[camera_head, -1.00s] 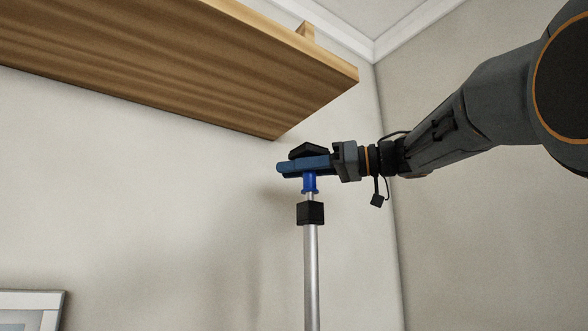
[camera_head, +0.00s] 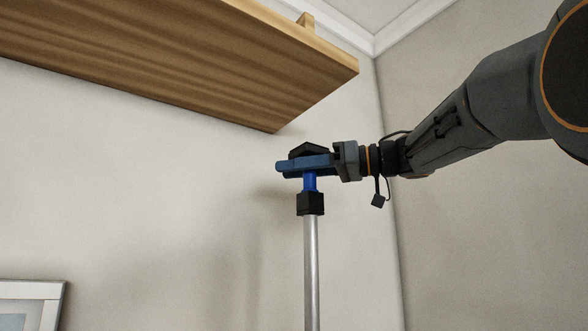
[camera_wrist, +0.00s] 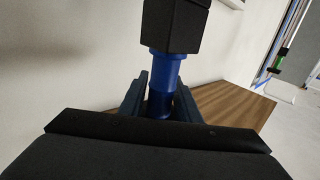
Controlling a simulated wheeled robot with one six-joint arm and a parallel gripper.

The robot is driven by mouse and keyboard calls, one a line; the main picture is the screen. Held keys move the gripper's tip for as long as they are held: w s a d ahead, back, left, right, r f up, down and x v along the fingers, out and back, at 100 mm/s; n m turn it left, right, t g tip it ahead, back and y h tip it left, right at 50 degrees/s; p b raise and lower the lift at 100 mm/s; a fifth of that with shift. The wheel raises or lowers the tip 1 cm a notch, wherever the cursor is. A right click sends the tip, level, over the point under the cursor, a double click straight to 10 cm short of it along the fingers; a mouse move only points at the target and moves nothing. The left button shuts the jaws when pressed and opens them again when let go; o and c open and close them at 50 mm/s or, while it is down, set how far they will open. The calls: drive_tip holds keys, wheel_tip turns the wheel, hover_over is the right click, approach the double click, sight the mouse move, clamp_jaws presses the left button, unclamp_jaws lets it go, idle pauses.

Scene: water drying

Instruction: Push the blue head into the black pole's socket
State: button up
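The blue head (camera_head: 310,182) points down from between the dark blue fingers of my gripper (camera_head: 290,167), which is shut around it. Directly below is the black socket (camera_head: 311,204) on top of an upright silver-grey pole (camera_head: 312,270). The head's lower end meets the socket's top, with no gap visible; how deep it sits is hidden. In the wrist view, the blue head (camera_wrist: 162,75) lies between both fingers (camera_wrist: 160,100), in line with the black socket (camera_wrist: 174,25), which covers its far end.
A wooden shelf (camera_head: 170,60) hangs above and left, its near corner close above my gripper. It also shows in the wrist view (camera_wrist: 235,115). A picture frame (camera_head: 30,300) is at lower left. The wall (camera_head: 150,200) is behind; space around the pole looks clear.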

drive_tip(key=shift+o, duration=1.2)
drive_tip(key=b+v, duration=0.3)
drive_tip(key=v, duration=0.4)
drive_tip(key=shift+d, duration=0.4)
